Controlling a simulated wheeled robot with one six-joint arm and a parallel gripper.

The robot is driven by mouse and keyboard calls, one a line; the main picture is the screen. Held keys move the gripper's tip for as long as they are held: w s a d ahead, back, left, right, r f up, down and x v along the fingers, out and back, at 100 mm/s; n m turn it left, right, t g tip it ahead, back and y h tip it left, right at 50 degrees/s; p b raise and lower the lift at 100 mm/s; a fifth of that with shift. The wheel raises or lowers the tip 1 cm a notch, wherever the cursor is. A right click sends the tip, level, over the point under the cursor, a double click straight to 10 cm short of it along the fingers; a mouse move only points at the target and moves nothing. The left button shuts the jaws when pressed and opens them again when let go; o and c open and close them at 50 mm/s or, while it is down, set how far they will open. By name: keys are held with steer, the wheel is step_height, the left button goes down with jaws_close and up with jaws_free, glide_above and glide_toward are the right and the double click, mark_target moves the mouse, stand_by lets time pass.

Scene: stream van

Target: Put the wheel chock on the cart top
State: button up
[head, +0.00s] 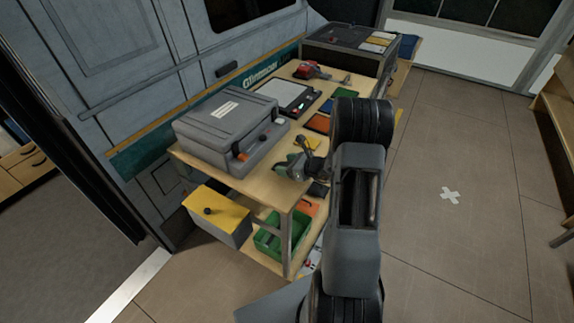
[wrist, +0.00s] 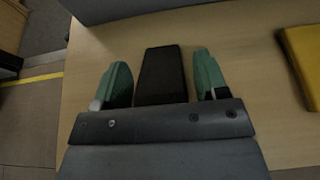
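My gripper (head: 290,170) is over the near end of the wooden cart top (head: 256,183), beside the grey case. In the wrist view my gripper (wrist: 162,75) has its two green fingers spread apart. A black, flat-faced block (wrist: 160,75) shows between them, with gaps at the fingertips. It may be the wheel chock; I cannot tell for sure. Its lower end is hidden by my gripper, and I cannot tell how high it is above the wood. A dark piece (head: 318,190) shows by the cart's edge in the head view.
A grey case (head: 222,130) stands beside my gripper. A yellow item (wrist: 303,60) lies to the right in the wrist view. A yellow-topped box (head: 218,212) and a green crate (head: 268,243) are below. The van wall is behind; floor is open at right.

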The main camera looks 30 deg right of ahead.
steer(key=shift+o, duration=0.3)
steer(key=shift+r, duration=0.2)
steer(key=shift+s+d+r, duration=0.1)
steer(key=shift+s+d, duration=0.05)
steer(key=v, duration=1.1)
steer(key=s+a+r+n+g, duration=0.3)
steer(key=a+n+g, duration=0.1)
steer(key=a+n, duration=0.3)
steer(key=s+a+r+n+g, duration=0.3)
steer(key=a+n+g, duration=0.1)
steer(key=a+n, duration=0.35)
steer(key=s+a+r+n+h, duration=0.3)
steer(key=s+r+n+h, duration=0.2)
steer(key=n, duration=1)
steer(key=s+h, duration=0.2)
steer(key=s, duration=0.1)
steer(key=shift+a, duration=0.2)
